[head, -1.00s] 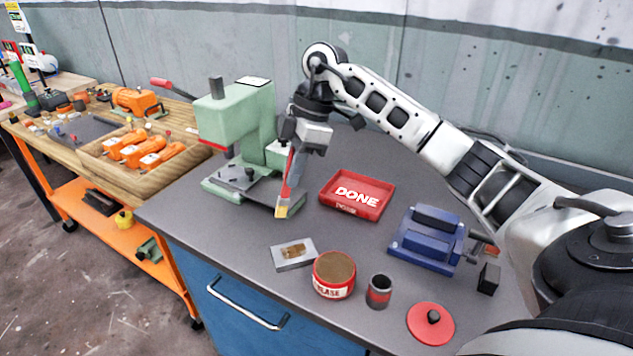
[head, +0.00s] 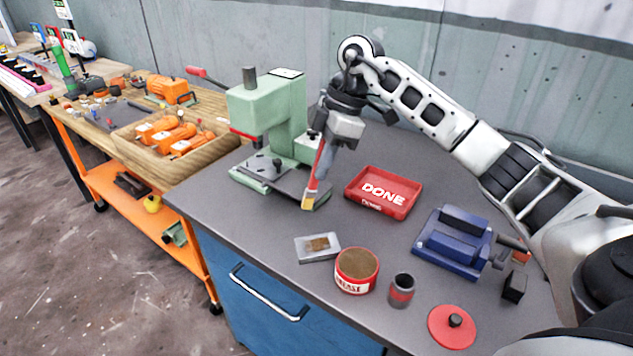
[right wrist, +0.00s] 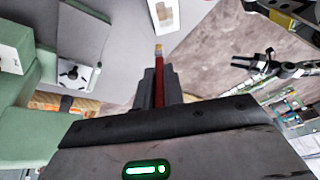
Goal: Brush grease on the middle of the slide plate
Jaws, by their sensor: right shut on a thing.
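The slide plate (head: 330,253) is a small pale metal block lying flat near the front edge of the bench, with a brownish patch on its middle. My right gripper (head: 326,158) is shut on the brush (head: 317,172), which has a red handle and yellowish bristles pointing down. The brush tip is above and behind the plate, apart from it, near the green press base. In the right wrist view the brush (right wrist: 160,72) sticks out between the fingers of the gripper (right wrist: 160,88). The open red grease tin (head: 357,285) stands right of the plate. My left gripper is out of view.
A green press (head: 262,110) stands behind and left of the brush. A red DONE tray (head: 413,207), a blue vise (head: 455,238), a dark cup (head: 402,291) and a red lid (head: 452,336) are to the right. Bare bench lies between the tray and the plate.

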